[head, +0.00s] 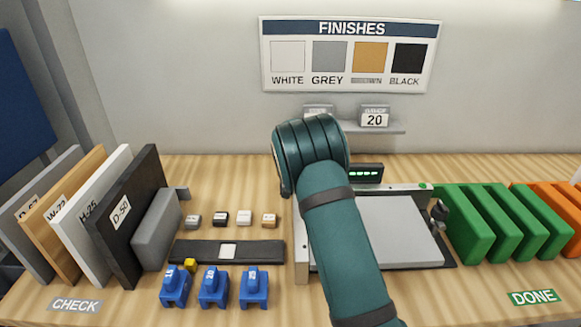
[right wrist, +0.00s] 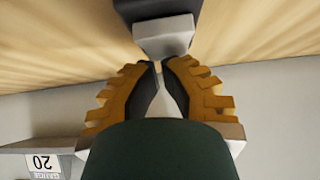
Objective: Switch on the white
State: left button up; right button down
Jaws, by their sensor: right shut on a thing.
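In the head view my right arm crosses the middle, and its wrist hides the right gripper and part of the machine (head: 405,228). In the right wrist view the right gripper (right wrist: 158,66) has its orange-padded fingers drawn together at the end of a pale grey block (right wrist: 165,38) with a dark body behind it. How far the fingers overlap the block is hard to see. A small white block (head: 245,218) stands between a black block (head: 220,218) and a brown block (head: 269,221). The machine's small display (head: 366,173) shows green marks. My left gripper is out of view.
Upright panels (head: 122,215) stand at left. A dark strip (head: 200,251) with a pale square lies before the small blocks. Several blue pieces (head: 213,288) are in front. Green slots (head: 468,222) stand at right. A shelf (head: 388,127) holds a "20" sign.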

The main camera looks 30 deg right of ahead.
jog(key=shift+s+a, duration=0.1)
jog(key=shift+s, duration=0.05)
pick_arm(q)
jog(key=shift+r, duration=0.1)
pick_arm(e)
jog(key=shift+s+a+r, duration=0.25)
jog(key=shift+s+a, duration=0.05)
jog(key=shift+s, duration=0.2)
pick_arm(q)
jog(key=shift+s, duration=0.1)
pick_arm(e)
jog(key=shift+d+r, duration=0.1)
jog(key=shift+r, duration=0.25)
jog(key=r+p, duration=0.1)
jog(key=r, duration=0.1)
jog(key=r+p, duration=0.1)
jog(key=r, duration=0.1)
jog(key=shift+w+a+r, duration=0.1)
jog(key=shift+a+r, duration=0.1)
jog(key=shift+r, duration=0.1)
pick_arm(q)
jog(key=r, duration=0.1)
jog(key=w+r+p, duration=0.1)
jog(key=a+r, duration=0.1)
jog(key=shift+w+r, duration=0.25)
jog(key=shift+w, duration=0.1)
pick_arm(e)
jog(key=v, duration=0.8)
jog(key=shift+r, duration=0.35)
jog(key=shift+d, duration=0.1)
